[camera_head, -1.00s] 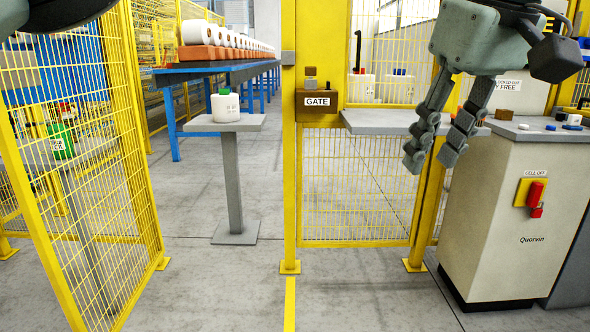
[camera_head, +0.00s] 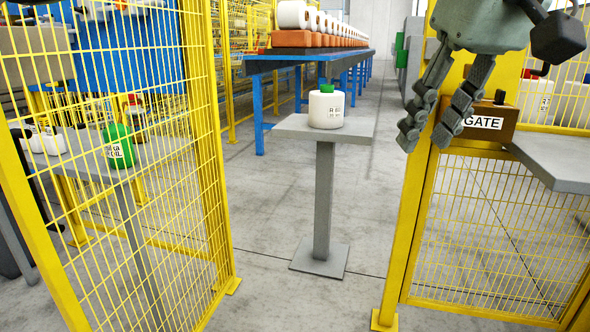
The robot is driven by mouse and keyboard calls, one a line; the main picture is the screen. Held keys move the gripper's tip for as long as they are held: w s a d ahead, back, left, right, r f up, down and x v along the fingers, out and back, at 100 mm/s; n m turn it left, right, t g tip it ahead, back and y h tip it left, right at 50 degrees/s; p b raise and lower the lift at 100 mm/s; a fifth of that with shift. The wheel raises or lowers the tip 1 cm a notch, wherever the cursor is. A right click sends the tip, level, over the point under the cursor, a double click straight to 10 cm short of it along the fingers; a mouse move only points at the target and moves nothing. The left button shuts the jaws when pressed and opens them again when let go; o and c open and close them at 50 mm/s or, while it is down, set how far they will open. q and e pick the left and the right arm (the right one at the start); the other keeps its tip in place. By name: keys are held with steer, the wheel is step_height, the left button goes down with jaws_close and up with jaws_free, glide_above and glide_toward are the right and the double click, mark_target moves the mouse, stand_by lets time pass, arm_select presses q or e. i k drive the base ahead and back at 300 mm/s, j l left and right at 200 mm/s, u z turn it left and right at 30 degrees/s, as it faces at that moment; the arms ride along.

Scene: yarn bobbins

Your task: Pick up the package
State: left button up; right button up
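I cannot tell which thing is the package. A white jar with a green lid (camera_head: 326,108) and a printed label stands upright on a grey pedestal table (camera_head: 290,126), in the middle of the head view. A green labelled container (camera_head: 119,148) stands on a grey table behind the mesh at the left.
A yellow mesh panel (camera_head: 222,150) stands at the left and a yellow gate post (camera_head: 408,235) at the right. A box marked GATE (camera_head: 490,122) and a grey shelf (camera_head: 565,165) are at the right. A blue table (camera_head: 290,60) with white bobbins stands behind.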

mark_target(326, 105)
steer(key=i+j, duration=0.1)
steer(key=i, duration=3.15)
steer(key=l+z, duration=0.05)
steer(key=l, duration=0.05)
